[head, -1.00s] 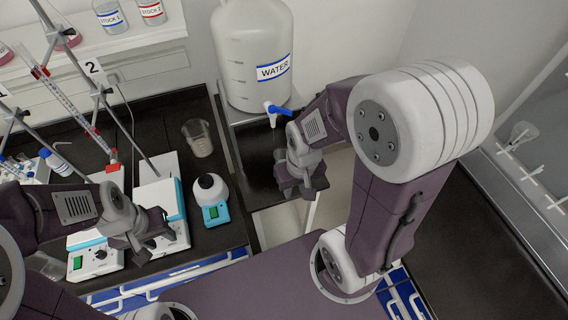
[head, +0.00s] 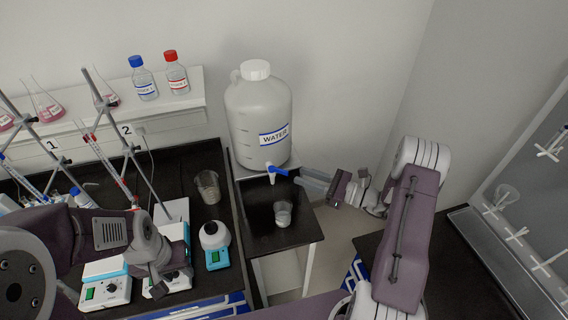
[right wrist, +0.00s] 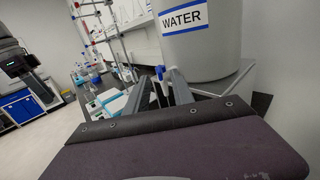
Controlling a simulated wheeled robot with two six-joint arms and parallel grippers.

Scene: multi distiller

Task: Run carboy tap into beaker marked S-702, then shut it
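The white carboy (head: 258,112) labelled WATER stands at the back of the low black stand. Its tap has a blue lever (head: 277,171) pointing right; the spout is above the stand's surface. A small clear beaker (head: 283,213) stands upright on the stand, a little in front of the spout; its marking is unreadable. Another clear beaker (head: 208,187) stands on the bench to the left. My right gripper (head: 300,180) reaches in from the right, fingers apart, tips beside the lever; the right wrist view shows the lever (right wrist: 160,73) between them. My left gripper (head: 163,283) hangs over the bench; its finger gap is unclear.
The stand (head: 262,222) has bare surface around the beaker. On the bench are a white-and-teal device (head: 216,245), stirrers (head: 105,290) and burette stands (head: 125,150). Stock bottles (head: 144,80) stand on the shelf. A rack (head: 515,235) is at the right.

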